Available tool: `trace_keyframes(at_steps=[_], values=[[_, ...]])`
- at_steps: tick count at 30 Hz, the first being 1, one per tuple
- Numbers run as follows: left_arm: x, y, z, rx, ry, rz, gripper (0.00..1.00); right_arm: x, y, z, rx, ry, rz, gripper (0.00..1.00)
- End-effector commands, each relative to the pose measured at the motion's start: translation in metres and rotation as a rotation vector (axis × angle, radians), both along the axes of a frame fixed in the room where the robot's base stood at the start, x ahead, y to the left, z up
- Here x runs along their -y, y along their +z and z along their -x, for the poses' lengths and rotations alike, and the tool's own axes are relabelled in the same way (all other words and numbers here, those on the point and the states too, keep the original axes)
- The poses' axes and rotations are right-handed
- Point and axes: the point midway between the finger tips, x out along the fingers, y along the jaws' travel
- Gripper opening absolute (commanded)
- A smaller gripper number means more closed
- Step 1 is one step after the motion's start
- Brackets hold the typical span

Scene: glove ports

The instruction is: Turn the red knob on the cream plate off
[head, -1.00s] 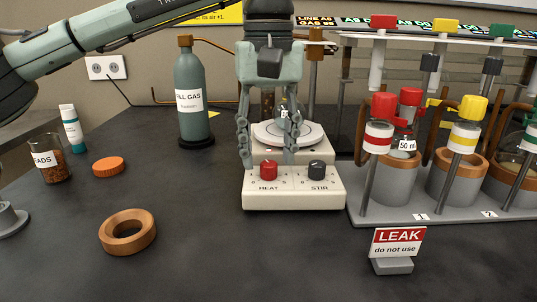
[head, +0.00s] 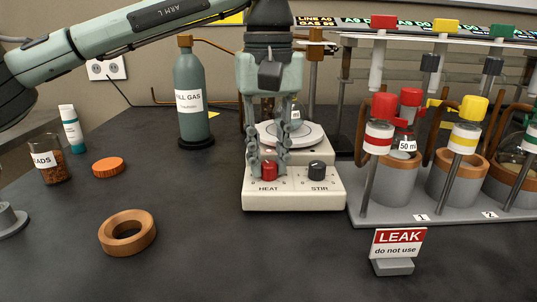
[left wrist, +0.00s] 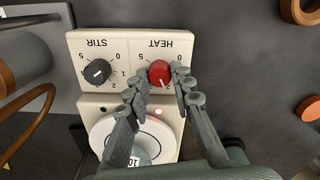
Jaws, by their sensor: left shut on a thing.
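The cream plate (head: 294,201) is the front panel of a hotplate stirrer on the dark bench. Its red knob (head: 268,171), above the word HEAT, sits at the left of the panel. My left gripper (head: 268,174) comes down from above, with one finger on each side of the red knob, and is shut on it. In the left wrist view the red knob (left wrist: 159,73) lies between the fingertips (left wrist: 162,78), with 0 and 5 marks printed near it. Its exact pointer angle is hard to read. My right gripper is not in view.
A dark STIR knob (head: 317,171) is right of the red knob. The round hotplate top (head: 303,138) is behind. A gas bottle (head: 192,95) stands left; a rack (head: 450,212) with coloured-cap tubes and a LEAK sign (head: 398,242) are right. The front bench is mostly clear.

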Motion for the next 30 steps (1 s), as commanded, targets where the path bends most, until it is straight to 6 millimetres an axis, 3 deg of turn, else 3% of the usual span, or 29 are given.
trace_keyframes(at_steps=[11, 22, 30], values=[[-0.0002, -0.0004, -0.0001, -0.002, 0.161, -0.002, 0.0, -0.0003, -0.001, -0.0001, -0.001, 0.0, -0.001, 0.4], [-0.0005, -0.0006, 0.0002, -0.002, 0.5, -0.001, 0.0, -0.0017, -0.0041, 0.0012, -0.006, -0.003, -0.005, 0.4], [-0.0007, -0.0008, 0.0004, -0.002, 0.756, -0.001, 0.0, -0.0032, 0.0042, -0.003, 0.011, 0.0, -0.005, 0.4]])
